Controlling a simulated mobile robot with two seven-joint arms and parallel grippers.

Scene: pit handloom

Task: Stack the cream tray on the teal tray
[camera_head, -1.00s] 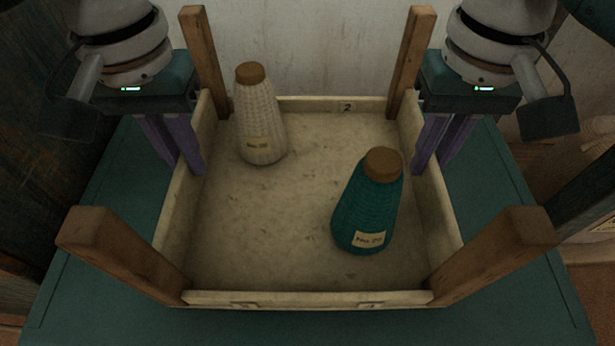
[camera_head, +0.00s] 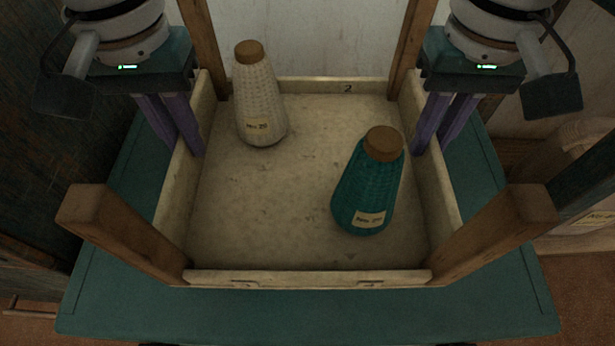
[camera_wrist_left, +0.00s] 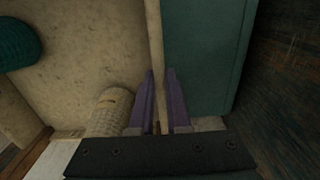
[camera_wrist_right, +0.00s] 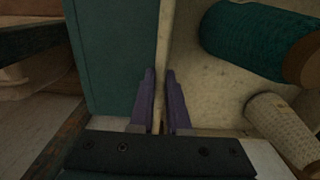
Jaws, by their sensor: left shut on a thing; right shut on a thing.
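The cream tray (camera_head: 310,278) is a shallow box with wooden corner posts and a "2" on its far wall. My left gripper (camera_head: 188,153) is shut on its left wall and my right gripper (camera_head: 430,152) is shut on its right wall. In the wrist views the wall runs between the purple fingers on the left (camera_wrist_left: 155,45) and on the right (camera_wrist_right: 163,45). A cream cone (camera_head: 258,100) and a teal cone (camera_head: 365,195) stand inside. The tray appears raised over a flat teal top (camera_head: 310,312). I see no separate teal tray.
The teal top shows around the tray at left, right and front. A pale wall (camera_head: 310,40) stands close behind. A dark panel (camera_head: 60,150) is at the left. A pale labelled object (camera_head: 580,190) is at the right edge.

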